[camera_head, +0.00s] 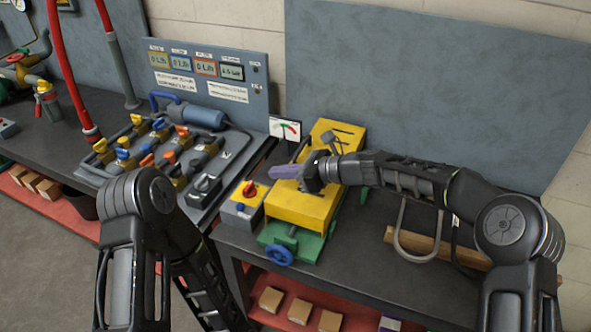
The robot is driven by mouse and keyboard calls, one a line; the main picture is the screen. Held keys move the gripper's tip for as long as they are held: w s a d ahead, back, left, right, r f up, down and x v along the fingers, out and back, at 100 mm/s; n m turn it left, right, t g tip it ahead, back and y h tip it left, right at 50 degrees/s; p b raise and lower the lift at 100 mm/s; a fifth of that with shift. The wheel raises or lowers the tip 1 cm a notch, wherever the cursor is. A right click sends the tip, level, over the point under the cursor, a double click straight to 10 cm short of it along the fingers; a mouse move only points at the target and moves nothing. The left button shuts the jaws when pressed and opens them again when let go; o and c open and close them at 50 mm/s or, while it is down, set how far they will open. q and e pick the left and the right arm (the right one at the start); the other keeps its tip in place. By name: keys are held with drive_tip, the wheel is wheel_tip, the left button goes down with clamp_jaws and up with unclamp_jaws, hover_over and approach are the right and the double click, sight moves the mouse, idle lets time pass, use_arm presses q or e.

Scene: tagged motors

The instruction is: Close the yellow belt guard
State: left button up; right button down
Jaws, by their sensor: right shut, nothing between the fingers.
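The yellow belt guard (300,208) sits on a green machine base (306,246) on the dark bench. Its back part (346,130) stands higher, near the wall panel. My right gripper (287,172) reaches in from the right across the guard. It is shut and empty, with its purple-grey tip pointing left over the guard's left edge. The wrist hides the middle of the guard, so I cannot tell how far the guard stands open or whether the tip touches it. My left arm comes in at the lower left, but its gripper is out of view.
A grey box with a red knob (247,199) stands close left of the guard, and a blue handwheel (279,255) is in front. A valve board (160,150) fills the bench further left. A metal hoop (405,249) and wooden bar (436,247) lie right.

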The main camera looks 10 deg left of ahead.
use_arm(q)
drive_tip(key=shift+w+f+b, duration=0.1)
drive_tip(key=shift+f+b, duration=0.5)
drive_tip(key=shift+f, duration=0.05)
use_arm(e)
drive_tip(key=shift+w+a+f, duration=0.2)
drive_tip(key=shift+a+f, duration=0.4)
drive_tip(key=shift+f, duration=0.3)
drive_tip(key=shift+w+a+f, duration=0.15)
drive_tip(key=shift+a+f, duration=0.45)
drive_tip(key=shift+f, duration=0.3)
drive_tip(key=shift+r, duration=0.15)
use_arm(q)
drive_tip(key=p+v, duration=0.7)
drive_tip(key=shift+w+d, duration=0.25)
use_arm(e)
wheel_tip(320, 180, up, 10)
use_arm(q)
drive_tip(key=shift+s, duration=0.1)
use_arm(e)
drive_tip(key=shift+s+f, duration=0.1)
drive_tip(key=shift+f, duration=0.1)
